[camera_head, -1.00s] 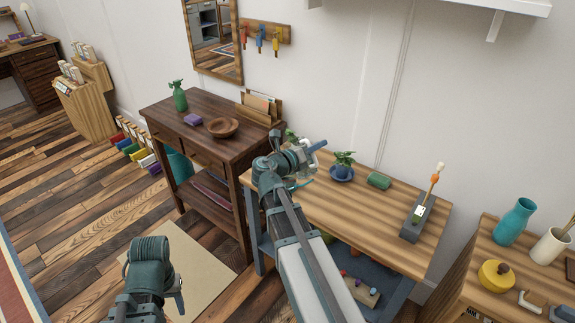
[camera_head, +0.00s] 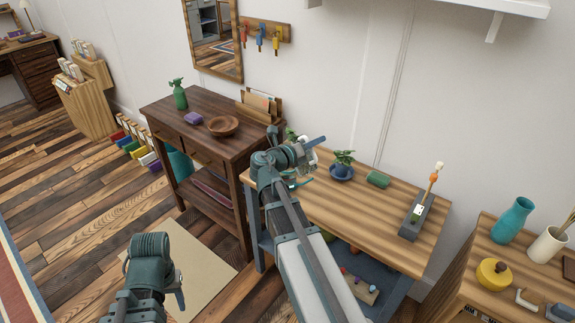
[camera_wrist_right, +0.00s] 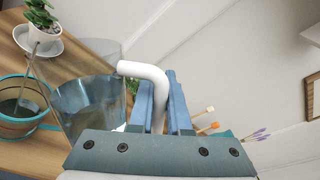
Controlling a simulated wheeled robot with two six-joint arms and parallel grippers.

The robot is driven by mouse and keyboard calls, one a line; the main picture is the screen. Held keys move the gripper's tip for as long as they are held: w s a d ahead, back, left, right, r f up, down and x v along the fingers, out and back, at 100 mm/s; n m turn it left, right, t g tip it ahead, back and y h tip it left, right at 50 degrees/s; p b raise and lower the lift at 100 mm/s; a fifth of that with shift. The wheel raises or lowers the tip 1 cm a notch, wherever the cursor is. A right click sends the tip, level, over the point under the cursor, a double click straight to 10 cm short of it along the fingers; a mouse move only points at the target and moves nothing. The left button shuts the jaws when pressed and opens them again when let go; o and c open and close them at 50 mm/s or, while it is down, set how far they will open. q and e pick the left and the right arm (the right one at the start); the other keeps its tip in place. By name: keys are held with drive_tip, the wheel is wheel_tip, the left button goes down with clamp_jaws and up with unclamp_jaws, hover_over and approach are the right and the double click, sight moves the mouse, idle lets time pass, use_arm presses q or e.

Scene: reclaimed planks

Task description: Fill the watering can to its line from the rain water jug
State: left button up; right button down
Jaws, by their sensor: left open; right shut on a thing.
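My right gripper (camera_wrist_right: 160,108) is shut on the white handle (camera_wrist_right: 146,72) of the clear rain water jug (camera_wrist_right: 88,90). Bluish water shows inside the jug. An open vessel with a teal rim and an orange band, apparently the watering can (camera_wrist_right: 14,128), stands on the wooden table left of the jug in the wrist view. Something dark, perhaps water, shows inside it; its fill level is unclear. In the head view my right gripper (camera_head: 315,146) hides most of the jug and can. My left gripper (camera_head: 180,288) is open and empty, low over the floor.
A dark side table (camera_head: 165,112) adjoins left; a cabinet (camera_head: 480,240) stands right.

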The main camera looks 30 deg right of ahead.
drive_tip(key=shift+w+r, duration=0.1)
drive_tip(key=shift+r, duration=0.05)
idle(0.4)
drive_tip(key=shift+w+a+n+g+p, duration=0.1)
drive_tip(key=shift+w+n+g+p, duration=0.25)
drive_tip(key=shift+n, duration=0.55)
idle(3.0)
drive_tip(key=shift+w+f+n+b, duration=0.25)
drive_tip(key=shift+f+n+b, duration=0.1)
drive_tip(key=shift+f, duration=0.1)
idle(2.1)
drive_tip(key=shift+s+r+p, duration=0.3)
drive_tip(key=shift+r+p, duration=0.2)
drive_tip(key=shift+r, duration=0.05)
drive_tip(key=shift+s+f+m+b, duration=0.15)
drive_tip(key=shift+s+m+b, duration=0.15)
drive_tip(key=shift+m, duration=0.45)
drive_tip(key=shift+s+m, duration=0.15)
drive_tip(key=shift+m, duration=0.15)
drive_tip(key=f+b, duration=0.1)
drive_tip(key=s+f+m+t+b, duration=0.1)
drive_tip(key=shift+m+b, duration=0.3)
drive_tip(key=shift+b, duration=0.1)
drive_tip(key=shift+s+r, duration=0.2)
drive_tip(key=shift+r, duration=0.1)
